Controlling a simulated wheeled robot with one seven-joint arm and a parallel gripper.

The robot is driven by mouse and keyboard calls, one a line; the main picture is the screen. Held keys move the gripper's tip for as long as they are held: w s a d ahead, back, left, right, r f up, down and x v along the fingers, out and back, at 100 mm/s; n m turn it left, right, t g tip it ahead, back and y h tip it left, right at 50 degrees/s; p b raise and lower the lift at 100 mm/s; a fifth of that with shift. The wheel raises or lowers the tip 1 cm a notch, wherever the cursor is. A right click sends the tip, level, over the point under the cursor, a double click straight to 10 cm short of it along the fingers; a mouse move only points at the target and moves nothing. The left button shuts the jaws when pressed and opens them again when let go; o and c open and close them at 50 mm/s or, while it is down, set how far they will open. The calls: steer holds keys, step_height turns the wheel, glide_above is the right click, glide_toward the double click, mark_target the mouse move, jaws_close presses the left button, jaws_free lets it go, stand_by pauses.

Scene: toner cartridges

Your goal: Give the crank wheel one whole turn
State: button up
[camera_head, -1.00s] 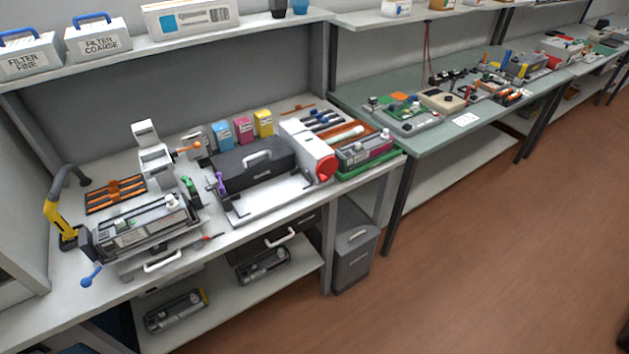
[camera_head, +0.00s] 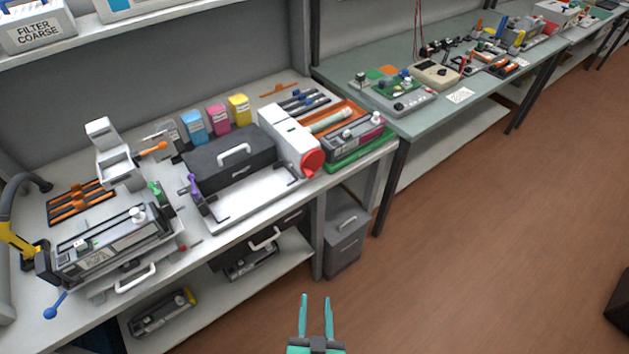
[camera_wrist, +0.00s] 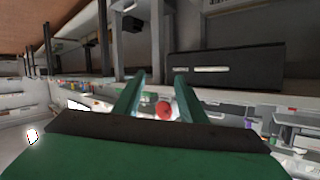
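A red round wheel (camera_head: 312,162), which looks like the crank wheel, sits on the front right end of a white housing (camera_head: 287,136) on the near bench. It also shows as a red disc (camera_wrist: 164,110) between my fingers in the wrist view. My gripper (camera_head: 315,300) has two teal fingers standing apart with nothing between them. It is in front of the bench over the floor, well below and apart from the wheel in the head view. Any handle on the wheel is too small to make out.
A black case (camera_head: 230,158) with a white handle lies left of the housing. A toner cartridge (camera_head: 355,137) on a green tray (camera_head: 362,158) is close to its right. A grey bin (camera_head: 344,240) stands below the bench.

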steer(key=w+d+r+n+t+y, duration=0.1)
steer(key=w+r+y, duration=0.15)
steer(key=w, duration=0.45)
steer(key=w+d+r+n+y, duration=0.1)
steer(key=w+r, duration=0.2)
steer(key=w, duration=0.3)
steer(key=n+y, duration=0.5)
steer(key=n, duration=0.1)
glide_toward(312, 177)
steer(key=shift+t, duration=0.3)
steer(key=x, duration=0.8)
steer(key=shift+w+a+f, duration=0.15)
steer(key=shift+a+f, duration=0.1)
steer(key=shift+f, duration=0.05)
jaws_close()
